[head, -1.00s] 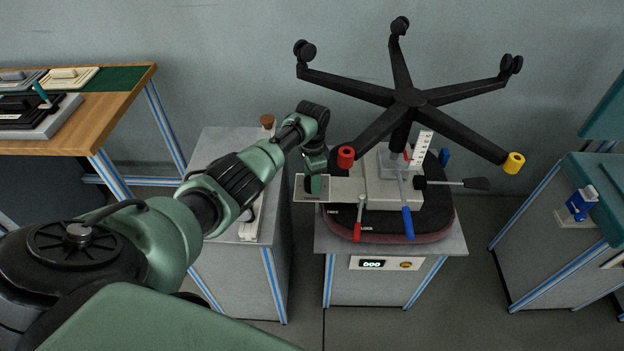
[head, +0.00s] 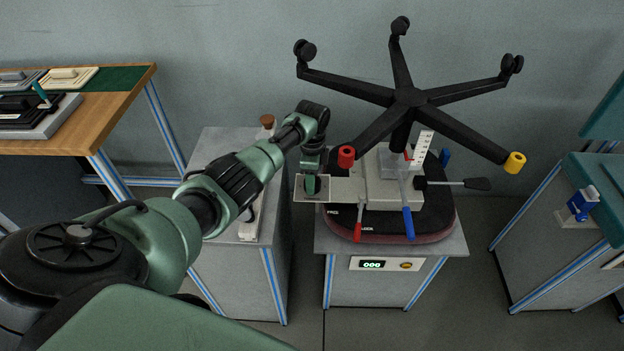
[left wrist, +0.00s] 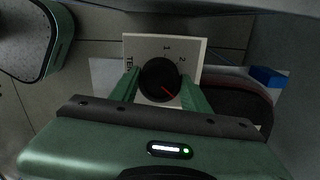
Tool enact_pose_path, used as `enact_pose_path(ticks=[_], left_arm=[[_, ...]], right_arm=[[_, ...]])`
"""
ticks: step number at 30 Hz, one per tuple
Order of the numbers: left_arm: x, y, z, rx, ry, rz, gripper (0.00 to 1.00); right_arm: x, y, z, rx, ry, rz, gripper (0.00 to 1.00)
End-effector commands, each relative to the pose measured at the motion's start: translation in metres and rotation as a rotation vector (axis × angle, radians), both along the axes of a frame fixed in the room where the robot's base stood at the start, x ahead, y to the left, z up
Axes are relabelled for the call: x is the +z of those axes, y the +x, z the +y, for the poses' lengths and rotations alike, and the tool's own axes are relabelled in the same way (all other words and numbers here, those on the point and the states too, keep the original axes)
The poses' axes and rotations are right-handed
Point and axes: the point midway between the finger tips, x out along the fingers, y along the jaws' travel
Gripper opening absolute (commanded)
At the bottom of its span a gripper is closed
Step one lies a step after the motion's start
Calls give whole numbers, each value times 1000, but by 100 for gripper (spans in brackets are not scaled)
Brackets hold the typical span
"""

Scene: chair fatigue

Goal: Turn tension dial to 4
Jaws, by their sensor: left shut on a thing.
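The tension dial (left wrist: 158,78) is a round black knob with a red pointer line, on a pale plate (left wrist: 139,44) marked 1, 2 and partly "TEN". The red line points to the lower right in the left wrist view; any number there is hidden. My left gripper (left wrist: 160,92) has its green fingers on either side of the knob and is shut on it. In the head view the plate (head: 328,186) sticks out left from the upturned chair's mechanism, and my left gripper (head: 312,185) covers the dial. My right gripper is not in view.
The upturned chair's five-arm base (head: 410,97) rises behind the mechanism. The seat (head: 437,222) rests on a grey stand with a display (head: 373,265).

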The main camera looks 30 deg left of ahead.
Motion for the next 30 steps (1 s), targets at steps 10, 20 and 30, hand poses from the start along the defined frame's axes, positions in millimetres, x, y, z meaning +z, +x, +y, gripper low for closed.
enact_pose_path(ticks=[10, 20, 30], left_arm=[[2, 2, 0, 1, -1, -6, 57], [1, 1, 0, 1, 0, -2, 68], [45, 2, 1, 0, 0, -8, 68]], right_arm=[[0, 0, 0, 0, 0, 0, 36], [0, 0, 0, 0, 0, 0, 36], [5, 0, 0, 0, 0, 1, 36]])
